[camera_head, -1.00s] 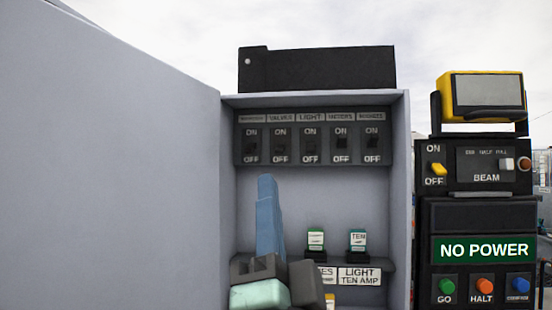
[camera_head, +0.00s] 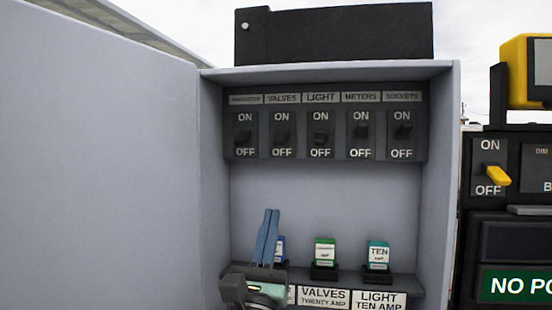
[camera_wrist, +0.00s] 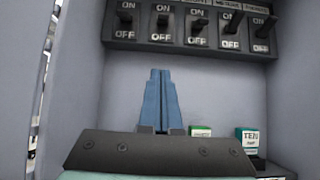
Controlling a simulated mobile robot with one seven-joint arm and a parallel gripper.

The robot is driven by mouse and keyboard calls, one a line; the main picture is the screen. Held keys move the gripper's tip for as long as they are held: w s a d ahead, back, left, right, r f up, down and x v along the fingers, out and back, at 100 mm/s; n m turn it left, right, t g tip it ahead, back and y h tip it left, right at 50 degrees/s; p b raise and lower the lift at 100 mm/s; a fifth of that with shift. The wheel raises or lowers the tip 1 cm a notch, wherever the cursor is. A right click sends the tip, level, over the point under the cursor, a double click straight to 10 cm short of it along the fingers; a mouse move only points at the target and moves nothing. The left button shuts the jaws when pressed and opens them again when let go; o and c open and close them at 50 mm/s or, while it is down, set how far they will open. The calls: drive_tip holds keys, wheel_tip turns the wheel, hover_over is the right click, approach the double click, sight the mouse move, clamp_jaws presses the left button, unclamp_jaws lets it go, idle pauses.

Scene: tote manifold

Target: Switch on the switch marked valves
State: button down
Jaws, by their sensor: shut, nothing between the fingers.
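The switch marked VALVES (camera_head: 282,134) is the second from the left in the dark switch panel (camera_head: 325,155) at the top of the open cabinet. It has ON above and OFF below; I cannot tell its lever's position surely. In the wrist view the second switch from the left (camera_wrist: 163,20) shows near the top. My gripper (camera_head: 271,212) has blue fingers, shut and empty, pointing up. It is below the panel in the head view, apart from the switches. In the wrist view its fingertips (camera_wrist: 160,72) are below the second switch.
The cabinet door (camera_head: 100,170) stands open at left. Neighbouring switches include LIGHT (camera_head: 320,137) and METERS (camera_head: 361,132). A shelf below holds a green-topped fuse (camera_head: 325,252), a teal one (camera_head: 378,255) and a blue one behind my fingers. A box reading NO POWER (camera_head: 515,285) stands at right.

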drive_tip(key=shift+s+r, duration=0.1)
drive_tip(key=p, duration=0.5)
approach(281, 157)
drive_tip(key=x, duration=0.6)
drive_tip(key=shift+r, duration=0.1)
drive_tip(key=shift+s+a+r+p, duration=0.1)
drive_tip(key=shift+s+r+p, duration=0.45)
drive_tip(key=shift+r+p, duration=0.65)
drive_tip(key=shift+a+f, duration=0.1)
drive_tip(key=shift+f, duration=0.15)
drive_tip(key=shift+s+r, duration=0.15)
